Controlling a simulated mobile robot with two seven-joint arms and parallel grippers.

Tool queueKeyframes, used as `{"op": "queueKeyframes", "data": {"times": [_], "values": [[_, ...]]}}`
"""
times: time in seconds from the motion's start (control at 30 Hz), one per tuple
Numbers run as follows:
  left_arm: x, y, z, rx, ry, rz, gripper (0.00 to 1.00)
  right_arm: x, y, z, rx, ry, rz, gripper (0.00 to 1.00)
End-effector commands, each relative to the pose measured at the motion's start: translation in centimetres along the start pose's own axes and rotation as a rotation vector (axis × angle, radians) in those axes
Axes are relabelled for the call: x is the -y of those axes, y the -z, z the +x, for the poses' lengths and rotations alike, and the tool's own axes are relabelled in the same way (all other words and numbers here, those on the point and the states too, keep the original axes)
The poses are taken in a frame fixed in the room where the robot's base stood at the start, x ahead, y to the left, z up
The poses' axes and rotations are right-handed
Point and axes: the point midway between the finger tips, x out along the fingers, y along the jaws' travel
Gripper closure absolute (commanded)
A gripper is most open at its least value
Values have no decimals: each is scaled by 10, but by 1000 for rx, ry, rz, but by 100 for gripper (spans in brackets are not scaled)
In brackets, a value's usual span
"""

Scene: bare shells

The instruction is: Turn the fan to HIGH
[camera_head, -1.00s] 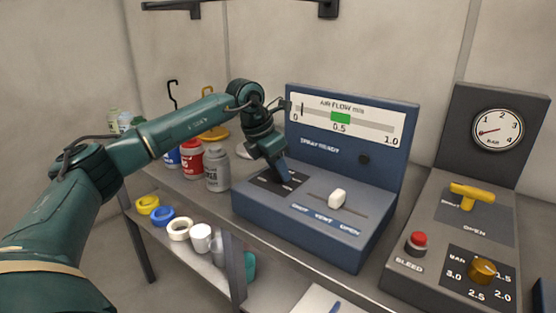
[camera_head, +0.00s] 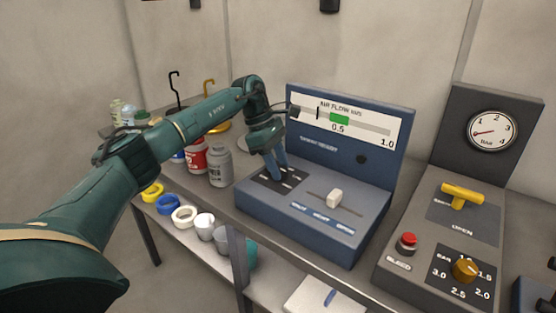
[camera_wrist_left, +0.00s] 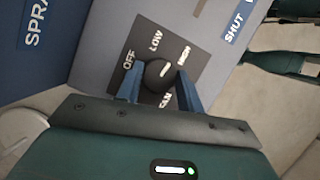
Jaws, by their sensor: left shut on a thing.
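The blue fan box (camera_head: 300,205) stands on the bench with a dial panel, a white slider (camera_head: 334,198) and an upright air flow gauge (camera_head: 345,118). The gauge needle is left of the green band. My left gripper (camera_head: 276,174) points down at the dial panel and hides the knob in the head view. In the left wrist view, the dark round fan knob (camera_wrist_left: 154,74) sits between my two blue fingers, which are shut on it. Its white mark points up and right, between LOW and HIGH, nearer HIGH. My right gripper is not in view.
A grey control box with a round gauge (camera_head: 492,131), yellow handle (camera_head: 462,195), red button (camera_head: 407,242) and orange knob (camera_head: 465,269) stands to the right. Bottles and cans (camera_head: 220,166) stand left of the fan box. Tape rolls (camera_head: 184,216) lie on the lower shelf.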

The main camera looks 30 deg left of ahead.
Motion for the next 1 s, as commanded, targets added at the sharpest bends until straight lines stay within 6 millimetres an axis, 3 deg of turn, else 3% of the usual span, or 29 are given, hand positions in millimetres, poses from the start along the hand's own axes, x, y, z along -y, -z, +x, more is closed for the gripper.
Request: {"op": "queueKeyframes", "data": {"times": [0.5, 1.0], "values": [[-2, -1, 0, -2, 127, 308, 86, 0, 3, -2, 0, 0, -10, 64], [-2, 0, 1, -3, 150, 364, 86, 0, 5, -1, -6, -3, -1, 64]]}}
